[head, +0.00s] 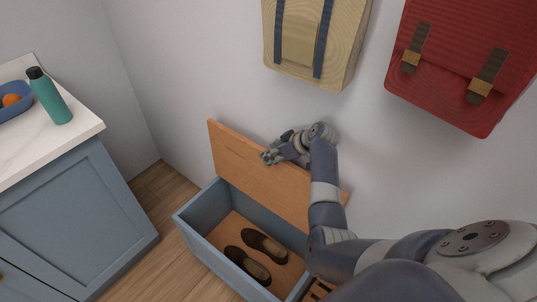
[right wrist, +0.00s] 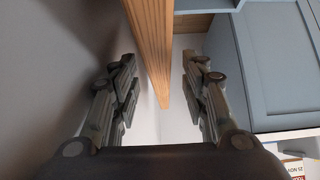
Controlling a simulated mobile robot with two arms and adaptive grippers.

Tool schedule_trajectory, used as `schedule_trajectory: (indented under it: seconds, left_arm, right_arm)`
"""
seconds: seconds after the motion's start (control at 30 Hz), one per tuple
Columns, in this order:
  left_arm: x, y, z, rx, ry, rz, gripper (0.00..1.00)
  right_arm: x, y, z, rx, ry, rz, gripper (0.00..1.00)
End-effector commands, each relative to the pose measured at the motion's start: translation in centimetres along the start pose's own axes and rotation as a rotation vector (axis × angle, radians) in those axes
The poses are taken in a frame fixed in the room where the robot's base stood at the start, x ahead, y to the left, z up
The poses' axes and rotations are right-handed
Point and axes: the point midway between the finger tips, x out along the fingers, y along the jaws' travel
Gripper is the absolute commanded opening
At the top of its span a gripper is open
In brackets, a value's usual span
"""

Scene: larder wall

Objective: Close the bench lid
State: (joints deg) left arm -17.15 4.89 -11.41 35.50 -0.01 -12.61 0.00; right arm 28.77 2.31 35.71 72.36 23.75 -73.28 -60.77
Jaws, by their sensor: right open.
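The blue bench (head: 196,226) stands against the wall, with its wooden lid (head: 238,160) raised and leaning near upright at the back. The box is open, and a pair of brown shoes (head: 262,245) lies inside. My right gripper (head: 267,158) is at the upper edge of the lid. In the right wrist view, the lid (right wrist: 150,40) runs between the two open fingers (right wrist: 160,62), with a gap on each side. The right forearm hides the lid's right part and some of the bench. My left gripper is out of view.
A tan backpack (head: 299,40) and a red satchel (head: 450,65) hang on the wall above. At left, a blue cabinet (head: 75,215) has a white top bearing a green bottle (head: 50,98) and a blue bowl (head: 22,108) with orange fruit. Wooden floor lies between cabinet and bench.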

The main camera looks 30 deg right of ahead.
Motion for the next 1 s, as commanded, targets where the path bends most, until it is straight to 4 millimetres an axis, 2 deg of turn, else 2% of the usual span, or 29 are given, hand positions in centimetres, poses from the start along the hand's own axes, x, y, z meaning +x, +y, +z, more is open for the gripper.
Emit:
schedule_trajectory:
  seconds: [0.1,0.23,0.63,0.8,0.83,1.0]
  left_arm:
    - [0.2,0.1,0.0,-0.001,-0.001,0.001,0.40]
    - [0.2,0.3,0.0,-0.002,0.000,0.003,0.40]
    - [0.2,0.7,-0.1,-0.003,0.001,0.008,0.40]
    - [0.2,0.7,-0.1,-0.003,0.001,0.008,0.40]
    - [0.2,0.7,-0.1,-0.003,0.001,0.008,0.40]
    - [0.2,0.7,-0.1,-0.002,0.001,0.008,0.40]
  right_arm:
    - [1.4,0.0,0.0,0.000,0.001,0.000,0.41]
    - [2.2,0.0,-0.1,0.001,0.001,0.000,0.41]
    - [2.6,0.0,0.0,-0.001,0.000,0.000,0.41]
    - [2.6,0.0,0.0,0.000,0.000,0.000,0.03]
    - [2.6,0.0,0.0,-0.001,0.000,0.000,0.00]
    - [2.6,0.0,0.0,-0.004,0.000,0.002,0.00]
